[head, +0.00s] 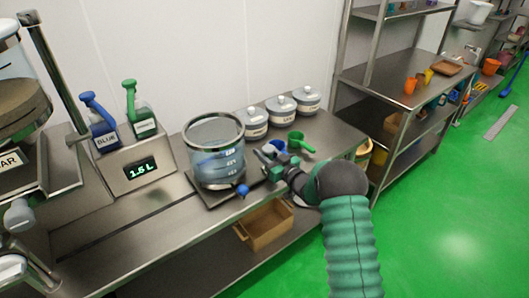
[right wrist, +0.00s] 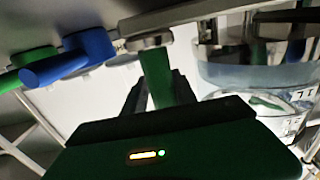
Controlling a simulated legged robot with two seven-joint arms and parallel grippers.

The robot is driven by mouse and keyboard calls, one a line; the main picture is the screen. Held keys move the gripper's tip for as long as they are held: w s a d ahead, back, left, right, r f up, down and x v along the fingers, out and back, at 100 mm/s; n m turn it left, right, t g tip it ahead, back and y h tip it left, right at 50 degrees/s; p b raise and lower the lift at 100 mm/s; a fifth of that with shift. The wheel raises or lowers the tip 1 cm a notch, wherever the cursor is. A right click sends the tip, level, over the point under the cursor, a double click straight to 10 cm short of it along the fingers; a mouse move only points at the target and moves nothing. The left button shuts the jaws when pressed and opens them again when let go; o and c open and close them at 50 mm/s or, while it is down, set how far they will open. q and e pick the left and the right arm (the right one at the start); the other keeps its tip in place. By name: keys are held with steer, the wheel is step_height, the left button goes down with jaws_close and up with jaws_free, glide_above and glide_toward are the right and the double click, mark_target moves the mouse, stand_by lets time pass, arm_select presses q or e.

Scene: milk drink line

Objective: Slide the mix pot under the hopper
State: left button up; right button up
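The mix pot (head: 216,158) is a clear cylinder with a metal rim and bluish liquid inside. It stands on a dark plate on the steel bench, with a small blue knob (head: 242,190) low at its front. The pot's clear wall also fills the right of the right wrist view (right wrist: 270,75). The hopper (head: 20,105), a clear vessel of brown contents in a steel frame, is at the far left, well apart from the pot. My right gripper (head: 272,168) is at the pot's right side, near its base. My left gripper is not in view.
Lidded tubs (head: 281,108) and a green scoop (head: 300,142) are behind my right gripper. Bare bench (head: 160,215) lies left of the pot.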

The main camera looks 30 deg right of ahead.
steer(key=shift+d+f, duration=0.1)
steer(key=shift+d, duration=0.15)
steer(key=shift+c, duration=1.1)
steer(key=shift+a, duration=0.15)
steer(key=shift+c, duration=1.2)
steer(key=shift+a+r, duration=0.2)
steer(key=shift+a, duration=0.3)
jaws_close()
steer(key=shift+d, duration=0.3)
steer(key=shift+a+r, duration=0.1)
